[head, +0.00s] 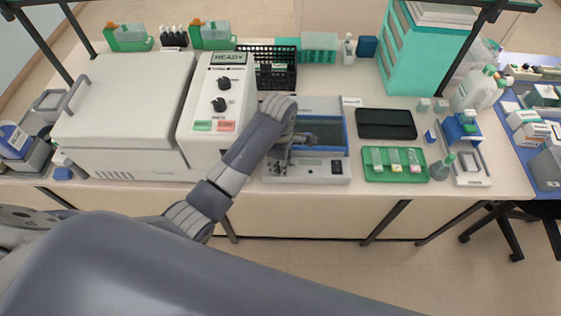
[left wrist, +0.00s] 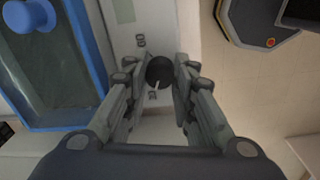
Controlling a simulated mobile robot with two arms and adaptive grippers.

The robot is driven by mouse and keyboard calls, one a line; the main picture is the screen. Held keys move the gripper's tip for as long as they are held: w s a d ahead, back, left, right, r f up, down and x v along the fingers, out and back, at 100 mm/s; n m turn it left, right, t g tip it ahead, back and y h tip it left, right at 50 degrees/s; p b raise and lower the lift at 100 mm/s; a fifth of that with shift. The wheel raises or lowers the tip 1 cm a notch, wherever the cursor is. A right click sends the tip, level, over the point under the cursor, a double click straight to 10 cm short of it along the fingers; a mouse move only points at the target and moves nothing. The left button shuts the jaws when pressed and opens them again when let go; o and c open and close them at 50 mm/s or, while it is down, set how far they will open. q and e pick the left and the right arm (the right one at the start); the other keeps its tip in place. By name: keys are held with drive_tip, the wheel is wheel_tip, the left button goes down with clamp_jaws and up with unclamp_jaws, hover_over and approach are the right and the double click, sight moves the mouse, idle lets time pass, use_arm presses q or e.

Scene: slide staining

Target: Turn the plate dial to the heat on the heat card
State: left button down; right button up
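In the head view the left gripper (head: 283,158) hides the dial. A small white card (head: 351,101) stands behind the plate; its writing is too small to read. My right gripper is out of view.
A large white machine (head: 125,110) with two black knobs on its panel (head: 217,100) stands to the left. A dark tray (head: 386,124) and a green slide tray (head: 395,172) lie to the right. A black basket (head: 272,68) is behind. The table's front edge is close.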

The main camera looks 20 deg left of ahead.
use_arm(q)
drive_tip(key=shift+m, duration=0.3)
drive_tip(key=m, duration=1.2)
drive_tip(key=shift+a+m+h, duration=0.1)
drive_tip(key=shift+m+h, duration=0.2)
drive_tip(key=m, duration=0.6)
drive_tip(key=shift+w+m+g, duration=0.1)
drive_tip(key=shift+m+g, duration=0.2)
drive_tip(key=m, duration=0.4)
drive_tip(key=shift+m, duration=1.2)
drive_tip(key=c, duration=1.3)
unclamp_jaws()
